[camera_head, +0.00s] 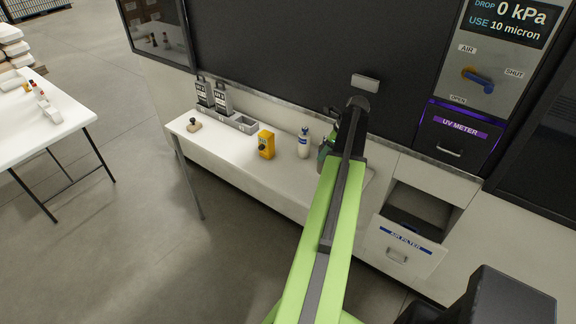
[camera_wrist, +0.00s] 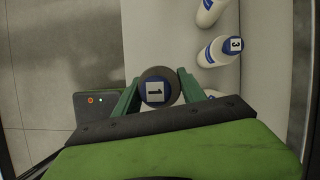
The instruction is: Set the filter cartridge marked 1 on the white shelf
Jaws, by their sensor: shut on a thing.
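My gripper (camera_wrist: 157,84) is shut on the filter cartridge marked 1 (camera_wrist: 155,92), which shows end-on with a dark rim and a blue-and-white label between the green fingers. The white shelf (camera_head: 285,183) runs along the machine's front in the head view; its pale surface (camera_wrist: 152,40) lies beyond my gripper in the wrist view. I cannot tell whether the cartridge touches the shelf. In the head view my arm mostly hides the gripper and the cartridge.
White cartridges with blue bands, one marked 3 (camera_wrist: 220,50), stand right of my gripper. A yellow device (camera_head: 266,143) and a grey rack (camera_head: 240,123) are on the shelf. An AIR FILTER drawer (camera_head: 404,247) hangs open at right. The shelf's front stretch looks clear.

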